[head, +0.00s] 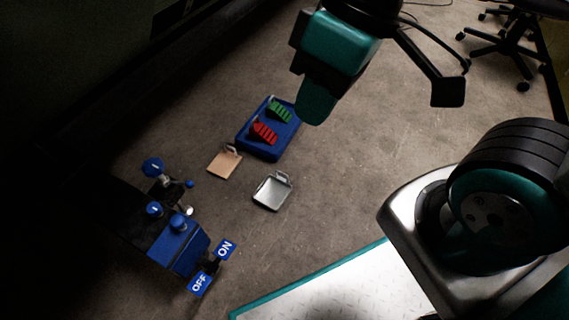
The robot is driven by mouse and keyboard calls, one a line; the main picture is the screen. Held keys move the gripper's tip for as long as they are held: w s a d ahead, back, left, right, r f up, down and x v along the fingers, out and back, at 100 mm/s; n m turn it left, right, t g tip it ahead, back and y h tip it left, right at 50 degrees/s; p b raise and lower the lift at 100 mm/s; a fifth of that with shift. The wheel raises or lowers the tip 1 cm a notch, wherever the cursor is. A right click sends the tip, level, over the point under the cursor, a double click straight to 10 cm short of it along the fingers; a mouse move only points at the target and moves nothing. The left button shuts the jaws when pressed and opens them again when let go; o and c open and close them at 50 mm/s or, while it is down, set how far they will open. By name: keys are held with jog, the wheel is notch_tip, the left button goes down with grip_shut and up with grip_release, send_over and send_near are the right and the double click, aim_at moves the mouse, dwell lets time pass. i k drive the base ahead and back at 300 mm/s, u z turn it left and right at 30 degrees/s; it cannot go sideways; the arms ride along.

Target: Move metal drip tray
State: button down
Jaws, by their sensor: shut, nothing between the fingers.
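The metal drip tray (271,192), a small square silver pan with a raised rim, lies flat on the floor near the middle of the head view. Its thin handle stands at its upper right edge. My gripper (315,110), with teal fingers, is at the top of the view, above and to the right of the tray in the picture and apart from it. It is shut and holds nothing.
A blue tray (269,153) with red and green pieces (265,132) lies above the drip tray. A tan board with a handle (224,161) lies left of it. A blue valve unit (178,247) with ON and OFF tags stands lower left. Office chairs (505,45) are at upper right.

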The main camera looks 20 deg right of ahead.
aim_at(273, 191)
jog(key=z, duration=1.65)
jog(key=i, duration=1.15)
jog(key=u, duration=1.8)
